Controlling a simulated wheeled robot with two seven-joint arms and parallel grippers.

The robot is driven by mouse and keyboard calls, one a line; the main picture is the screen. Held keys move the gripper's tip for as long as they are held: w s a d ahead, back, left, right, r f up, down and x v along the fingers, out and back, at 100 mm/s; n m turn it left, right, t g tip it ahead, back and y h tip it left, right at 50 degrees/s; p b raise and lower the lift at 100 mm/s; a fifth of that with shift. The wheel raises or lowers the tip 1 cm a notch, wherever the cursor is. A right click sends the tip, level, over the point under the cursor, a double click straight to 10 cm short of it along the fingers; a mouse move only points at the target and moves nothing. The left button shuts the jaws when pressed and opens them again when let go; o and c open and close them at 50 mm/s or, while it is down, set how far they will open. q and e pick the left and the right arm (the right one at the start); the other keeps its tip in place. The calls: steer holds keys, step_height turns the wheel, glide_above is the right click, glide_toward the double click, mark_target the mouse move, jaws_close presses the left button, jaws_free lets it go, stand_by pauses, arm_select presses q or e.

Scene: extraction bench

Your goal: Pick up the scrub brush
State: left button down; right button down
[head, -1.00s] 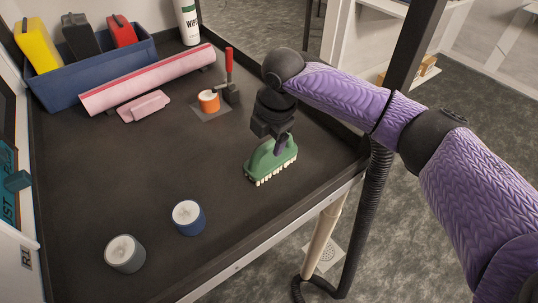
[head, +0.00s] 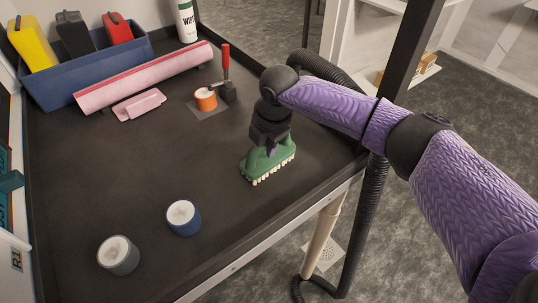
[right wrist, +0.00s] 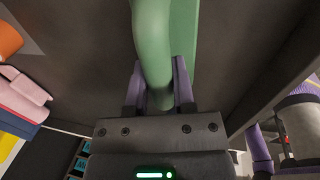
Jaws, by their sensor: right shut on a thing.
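The green scrub brush (head: 267,163) with pale bristles stands bristles down at the right part of the dark bench top in the head view. My right gripper (head: 270,146) comes down on it from above and is shut on its handle. In the right wrist view the green handle of the brush (right wrist: 152,50) runs between the two purple fingers of the gripper (right wrist: 160,85). I cannot tell whether the bristles still touch the bench. My left gripper is not in view.
Grey (head: 118,255) and blue (head: 183,217) round containers stand at the front left. An orange cylinder (head: 205,99) beside a red-handled clamp (head: 226,75) stands behind the brush. A pink roll (head: 145,78) and a blue bin (head: 95,75) lie farther back. The bench middle is clear.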

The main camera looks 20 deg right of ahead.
steer(key=shift+r, duration=0.1)
step_height(320, 180, up, 10)
steer(key=shift+f+p, duration=0.1)
steer(key=shift+p, duration=0.65)
steer(key=c, duration=1)
jaws_free()
jaws_close()
steer(key=shift+a, duration=0.1)
